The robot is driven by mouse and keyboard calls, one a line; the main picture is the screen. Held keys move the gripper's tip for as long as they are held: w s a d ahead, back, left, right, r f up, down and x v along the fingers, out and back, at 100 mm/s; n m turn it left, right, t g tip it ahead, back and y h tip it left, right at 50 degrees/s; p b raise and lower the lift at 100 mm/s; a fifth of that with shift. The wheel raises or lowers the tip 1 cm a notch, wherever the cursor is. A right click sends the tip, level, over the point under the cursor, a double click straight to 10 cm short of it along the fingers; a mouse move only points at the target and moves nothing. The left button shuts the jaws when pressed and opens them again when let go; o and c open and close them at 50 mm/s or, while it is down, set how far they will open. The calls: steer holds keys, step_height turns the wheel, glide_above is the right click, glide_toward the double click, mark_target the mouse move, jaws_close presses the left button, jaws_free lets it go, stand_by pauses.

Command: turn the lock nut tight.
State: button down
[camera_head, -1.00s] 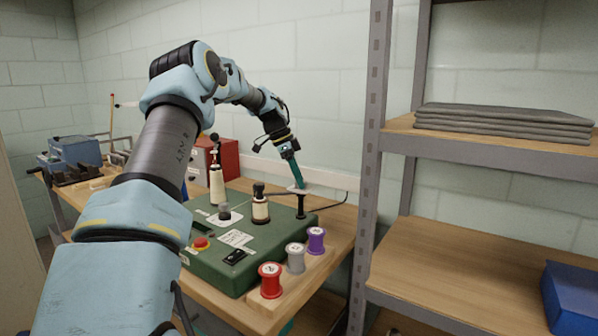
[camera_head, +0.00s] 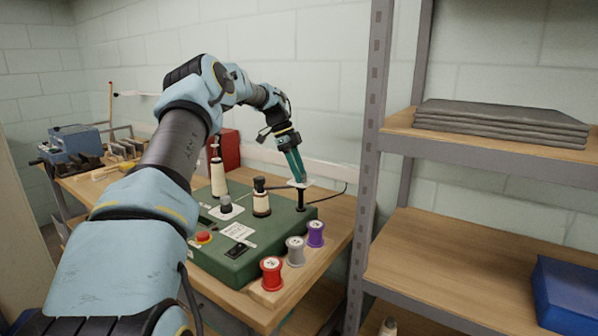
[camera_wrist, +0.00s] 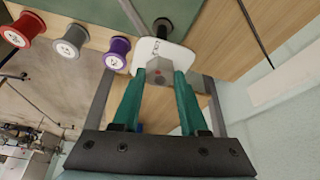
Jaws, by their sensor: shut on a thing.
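The lock nut (camera_wrist: 159,73) looks like a small grey faceted piece with a reddish dot, in the wrist view. It sits between the fingertips of my gripper (camera_wrist: 158,80), whose two green fingers are shut on it. A white plate (camera_wrist: 150,52) with small dark marks lies just beyond the nut, beside a black post (camera_wrist: 164,25). In the head view my gripper (camera_head: 301,183) points down at the top of the post (camera_head: 300,200), at the back right corner of the green machine (camera_head: 262,232). The nut is too small to make out there.
Red (camera_head: 271,273), grey (camera_head: 295,250) and purple (camera_head: 316,233) spools stand along the machine's right side. A metal shelf upright (camera_head: 368,150) rises close to the right of the bench. A cable lies behind the post.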

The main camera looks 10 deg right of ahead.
steer(key=shift+c, duration=2.2)
jaws_free()
steer(key=b+v, duration=0.1)
steer(key=v, duration=0.9)
steer(key=shift+r, duration=0.4)
steer(key=shift+w, duration=0.1)
steer(key=s+a+f+n+t+y, duration=0.1)
steer(key=s+a+f+n, duration=0.3)
steer(key=s+a+n, duration=0.3)
steer(key=s+a+f+n+t+y, duration=0.1)
steer(key=s+a+f+n, duration=0.3)
steer(key=s, duration=1.2)
steer(key=s+a+f+n+t+y, duration=0.1)
steer(key=s+a+f+n, duration=0.3)
steer(key=s+a+n, duration=0.7)
steer(key=shift+s+a+f+n+t+y, duration=0.3)
steer(key=shift+s+n+t+y, duration=0.15)
steer(key=shift+n, duration=0.25)
